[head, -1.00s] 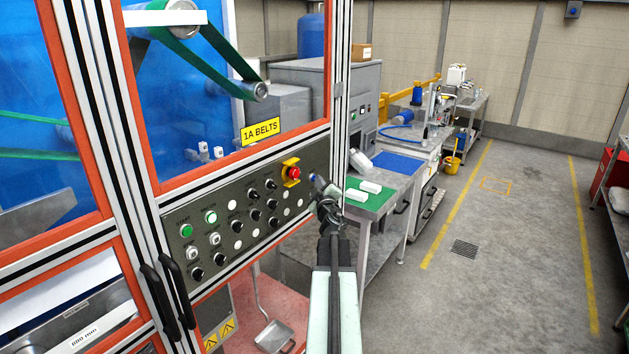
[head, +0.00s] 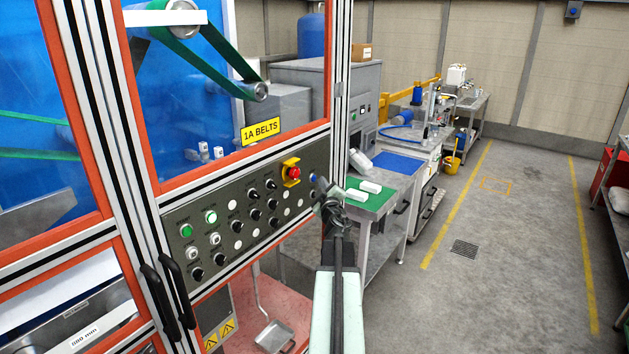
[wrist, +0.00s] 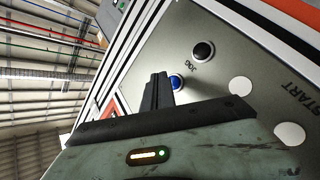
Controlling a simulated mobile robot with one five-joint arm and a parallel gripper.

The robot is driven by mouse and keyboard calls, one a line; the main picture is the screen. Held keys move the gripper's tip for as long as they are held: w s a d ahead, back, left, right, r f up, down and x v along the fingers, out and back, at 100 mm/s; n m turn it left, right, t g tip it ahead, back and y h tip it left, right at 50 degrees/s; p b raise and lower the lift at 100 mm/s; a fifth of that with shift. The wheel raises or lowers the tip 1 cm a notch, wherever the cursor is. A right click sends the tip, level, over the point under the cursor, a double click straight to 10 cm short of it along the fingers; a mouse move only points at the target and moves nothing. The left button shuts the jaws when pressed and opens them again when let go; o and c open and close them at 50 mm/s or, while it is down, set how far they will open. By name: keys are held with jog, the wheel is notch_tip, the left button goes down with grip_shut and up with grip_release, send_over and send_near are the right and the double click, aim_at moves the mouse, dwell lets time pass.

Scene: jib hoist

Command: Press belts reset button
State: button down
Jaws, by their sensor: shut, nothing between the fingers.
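The control panel (head: 245,212) is a dark grey plate under the yellow "1A BELTS" sign (head: 261,130). A blue button (head: 313,177) sits near its right end, right of the red emergency stop (head: 293,173); I cannot read a reset label on it. My gripper (head: 323,186) is shut and empty, just beside the blue button and pointing up-left toward the panel. In the wrist view the shut fingers (wrist: 160,82) are right next to the blue button (wrist: 177,83) and partly cover its left side. I cannot tell whether they touch it.
A black button (wrist: 203,51) marked JOG is close to the blue one. Black knobs, white buttons and lit green buttons (head: 186,230) fill the rest of the panel. A bench with a green mat (head: 377,201) stands just right of my gripper. The floor aisle farther right is clear.

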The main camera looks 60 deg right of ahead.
jog(key=shift+s, duration=0.1)
jog(key=s, duration=0.5)
dwell(0.3)
dwell(0.7)
